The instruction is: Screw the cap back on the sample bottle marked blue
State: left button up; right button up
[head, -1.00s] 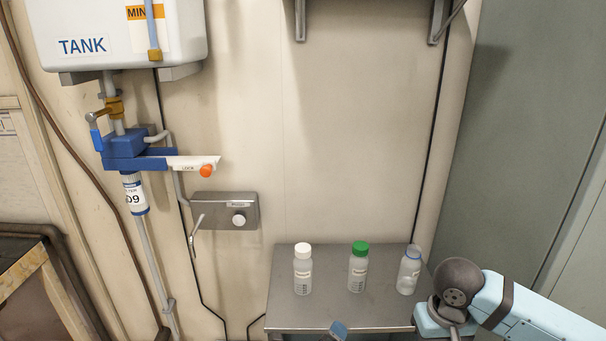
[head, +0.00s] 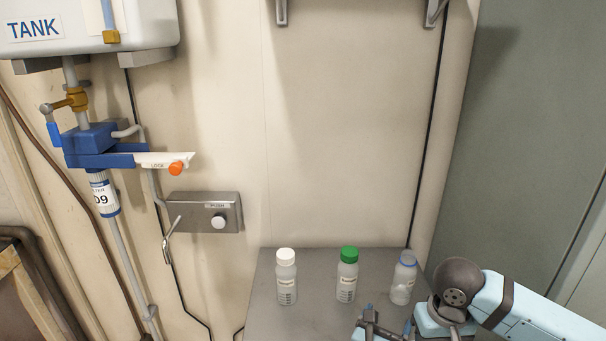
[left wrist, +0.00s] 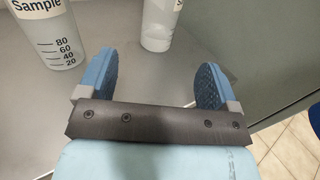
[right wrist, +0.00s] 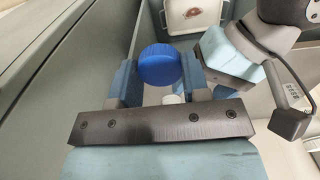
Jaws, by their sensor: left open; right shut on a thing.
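The open bottle with a blue ring at its neck (head: 403,280) stands uncapped at the right of the small metal table. Green-capped (head: 347,277) and white-capped (head: 286,278) bottles stand to its left. My left gripper (head: 388,318) is open and empty, just in front of the open bottle. In the left wrist view a bottle (left wrist: 157,25) stands beyond and between the fingers (left wrist: 153,80), not touched; its top is cut off. My right gripper (right wrist: 155,85) is shut on the blue cap (right wrist: 159,66), seen only in the right wrist view.
A marked sample bottle (left wrist: 45,40) stands close to the left finger in the left wrist view. The metal table (head: 315,310) is against the wall, with a grey panel (head: 520,130) to the right. The tank (head: 90,25) and valve (head: 95,145) are at left.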

aim_at(400, 292)
pick_arm(q)
jog(key=b+x, duration=0.7)
jog(key=x, duration=0.3)
jog(key=shift+w+d+f, duration=0.1)
jog(key=shift+w+d, duration=0.1)
jog(key=shift+w, duration=0.1)
jog(key=shift+w+d+b, duration=0.3)
jog(key=shift+w+b, duration=0.15)
jog(key=shift+w, duration=0.05)
jog(key=shift+w+d, duration=0.1)
jog(key=shift+w, duration=0.05)
